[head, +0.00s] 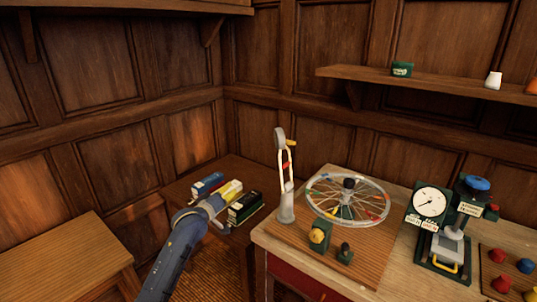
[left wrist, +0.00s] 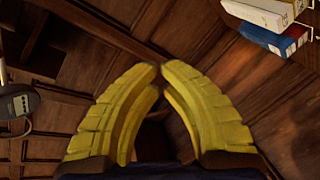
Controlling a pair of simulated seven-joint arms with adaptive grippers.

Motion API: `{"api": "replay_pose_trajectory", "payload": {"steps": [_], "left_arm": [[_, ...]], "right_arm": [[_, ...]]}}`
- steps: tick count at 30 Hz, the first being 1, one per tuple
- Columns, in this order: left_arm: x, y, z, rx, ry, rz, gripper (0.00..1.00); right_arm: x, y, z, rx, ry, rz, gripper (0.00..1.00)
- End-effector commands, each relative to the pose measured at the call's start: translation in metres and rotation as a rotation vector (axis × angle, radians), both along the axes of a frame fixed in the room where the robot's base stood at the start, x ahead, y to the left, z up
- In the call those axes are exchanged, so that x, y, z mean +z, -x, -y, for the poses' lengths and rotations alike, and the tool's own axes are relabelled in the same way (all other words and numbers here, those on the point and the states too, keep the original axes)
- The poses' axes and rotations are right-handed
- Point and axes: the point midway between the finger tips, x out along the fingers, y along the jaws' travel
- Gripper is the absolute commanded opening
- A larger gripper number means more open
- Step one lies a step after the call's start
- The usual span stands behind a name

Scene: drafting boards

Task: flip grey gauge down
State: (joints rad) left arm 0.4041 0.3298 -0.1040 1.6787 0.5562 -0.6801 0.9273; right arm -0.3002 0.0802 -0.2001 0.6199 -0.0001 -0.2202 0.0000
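A slim upright white stand (head: 285,177) rises at the left of the wheel bench. A grey paddle-like piece (head: 279,135), which may be the grey gauge, points up at its top, with small yellow and red parts beside it. Part of a dark grey object with a pale label (left wrist: 18,105) shows at the left wrist view's left edge; I cannot tell what it is. My left gripper (head: 238,184) is left of the stand and apart from it. In the left wrist view its yellow fingers (left wrist: 160,68) meet almost tip to tip, with nothing between them. My right gripper is out of view.
A spoked wheel (head: 347,198) lies beside the stand. A white dial gauge (head: 430,202) and a blue-topped device (head: 474,195) stand right. Blue and green boxes (head: 245,206) sit on the low table near my left gripper. A bare wooden table (head: 65,262) is at left.

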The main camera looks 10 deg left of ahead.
Motion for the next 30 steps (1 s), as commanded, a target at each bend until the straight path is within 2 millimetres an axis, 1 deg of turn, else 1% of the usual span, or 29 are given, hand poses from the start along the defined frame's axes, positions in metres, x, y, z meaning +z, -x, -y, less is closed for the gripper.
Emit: {"api": "replay_pose_trajectory", "payload": {"steps": [1,2,3,6,9,10,13,17,24,30], "left_arm": [[0.038,0.004,0.007,-0.016,0.068,0.034,0.0],[0.055,0.008,0.01,-0.028,0.115,0.045,0.0],[0.078,0.014,0.016,-0.045,0.177,0.057,0.0],[0.123,0.032,0.031,-0.09,0.323,0.07,0.0],[0.15,0.052,0.046,-0.133,0.462,0.053,0.0],[0.156,0.057,0.051,-0.144,0.502,0.044,0.0],[0.169,0.074,0.063,-0.175,0.624,0.004,0.0],[0.174,0.086,0.074,-0.193,0.755,-0.055,0.0],[0.166,0.087,0.075,-0.168,0.905,-0.139,0.0],[0.165,0.086,0.075,-0.16,0.952,-0.155,0.0]], "right_arm": [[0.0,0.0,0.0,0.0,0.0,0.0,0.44],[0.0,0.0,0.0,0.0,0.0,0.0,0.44],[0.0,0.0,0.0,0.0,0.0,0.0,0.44],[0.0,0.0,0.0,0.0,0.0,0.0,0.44],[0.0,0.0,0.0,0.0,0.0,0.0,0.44],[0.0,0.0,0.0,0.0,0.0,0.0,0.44],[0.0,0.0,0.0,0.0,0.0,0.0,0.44],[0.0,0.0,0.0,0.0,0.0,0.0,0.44],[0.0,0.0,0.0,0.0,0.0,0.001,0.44],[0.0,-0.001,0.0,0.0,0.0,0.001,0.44]]}}
